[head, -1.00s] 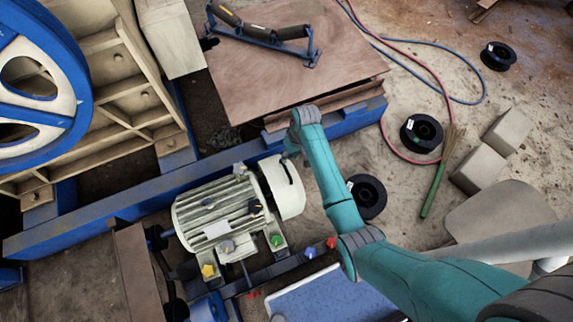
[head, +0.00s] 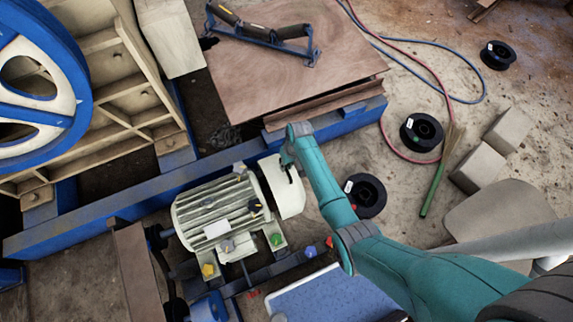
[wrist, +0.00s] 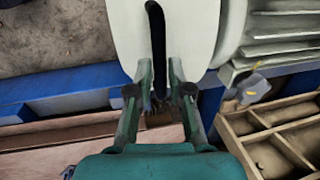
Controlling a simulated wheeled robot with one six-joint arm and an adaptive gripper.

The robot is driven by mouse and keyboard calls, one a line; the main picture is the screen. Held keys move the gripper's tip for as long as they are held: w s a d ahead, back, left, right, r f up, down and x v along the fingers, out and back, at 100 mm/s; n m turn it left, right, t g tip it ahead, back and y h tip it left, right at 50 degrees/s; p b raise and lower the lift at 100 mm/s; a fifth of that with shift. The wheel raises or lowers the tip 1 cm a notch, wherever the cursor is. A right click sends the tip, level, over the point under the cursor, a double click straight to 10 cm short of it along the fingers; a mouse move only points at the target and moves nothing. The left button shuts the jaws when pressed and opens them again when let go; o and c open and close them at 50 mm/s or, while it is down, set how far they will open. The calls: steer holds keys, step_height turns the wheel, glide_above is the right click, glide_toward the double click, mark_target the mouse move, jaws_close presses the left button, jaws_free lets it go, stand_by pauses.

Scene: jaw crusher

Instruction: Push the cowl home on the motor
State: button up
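The motor (head: 215,212) is a pale, finned body beside the blue frame beam. The cowl (head: 287,196), a smooth white cap with a black strip across it, sits at the motor's right end, with a narrow dark gap showing between them. In the wrist view the cowl (wrist: 190,25) fills the top centre, with motor fins to its right. My gripper (wrist: 160,70) has its two fingers spread at the cowl's lower edge, one on each side of the black strip (wrist: 156,45). I cannot tell whether they touch it. The fingertips are partly hidden in the head view.
A blue beam (head: 130,205) runs behind the motor. Coloured knobs, among them green (head: 277,240) and yellow (head: 208,270), stand around its feet. A brown board (head: 270,75) carries a roller frame. Black spools (head: 421,132) and hoses lie on the floor at right.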

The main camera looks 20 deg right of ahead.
mark_target(270, 176)
jaws_close()
steer(key=shift+a, duration=3)
steer(key=o, duration=0.6)
jaws_free()
steer(key=shift+a, duration=0.1)
steer(key=shift+r, duration=0.45)
steer(key=r, duration=0.3)
steer(key=d+r, duration=0.1)
steer(key=r, duration=0.3)
steer(key=d+r, duration=0.1)
steer(key=r, duration=0.2)
steer(key=shift+d+r, duration=0.2)
steer(key=shift+r, duration=0.2)
